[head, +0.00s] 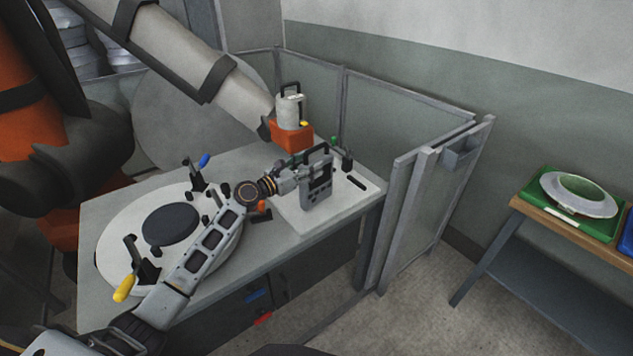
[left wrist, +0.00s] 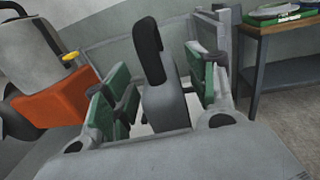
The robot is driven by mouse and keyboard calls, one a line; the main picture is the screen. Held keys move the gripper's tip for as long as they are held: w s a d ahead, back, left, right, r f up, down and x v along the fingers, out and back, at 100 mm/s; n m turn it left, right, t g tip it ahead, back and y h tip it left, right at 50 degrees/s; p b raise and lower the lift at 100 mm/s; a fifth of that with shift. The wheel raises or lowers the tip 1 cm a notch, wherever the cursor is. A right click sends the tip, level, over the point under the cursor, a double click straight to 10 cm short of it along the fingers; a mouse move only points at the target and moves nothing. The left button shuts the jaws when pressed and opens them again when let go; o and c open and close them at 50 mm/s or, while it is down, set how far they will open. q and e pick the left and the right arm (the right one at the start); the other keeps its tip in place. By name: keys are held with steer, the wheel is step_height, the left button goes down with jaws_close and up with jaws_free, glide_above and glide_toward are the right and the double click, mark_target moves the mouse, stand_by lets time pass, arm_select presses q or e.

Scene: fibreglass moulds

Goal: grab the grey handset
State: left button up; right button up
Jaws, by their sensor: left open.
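The grey handset (head: 317,188) stands upright on a light plate at the right end of the work table, its black handle up. In the left wrist view, the handset (left wrist: 166,103) sits between the two green-padded fingers, with its black grip rising above them. My left gripper (head: 301,176) has come in from the left and is open at the handset. In the left wrist view, the left gripper (left wrist: 165,92) shows a gap on each side of it; I cannot tell if either pad touches. My right gripper is in neither view.
An orange and white industrial arm (head: 291,134) reaches down just behind the handset. A round white mould (head: 116,244) with clamps lies on the table's left. Grey fence panels (head: 410,220) stand behind and right. A side bench (head: 560,231) holds a green tray (head: 530,193).

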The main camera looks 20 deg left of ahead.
mark_target(316, 159)
arm_select(q)
steer(key=shift+x, duration=1.7)
steer(key=shift+f, duration=0.1)
jaws_close()
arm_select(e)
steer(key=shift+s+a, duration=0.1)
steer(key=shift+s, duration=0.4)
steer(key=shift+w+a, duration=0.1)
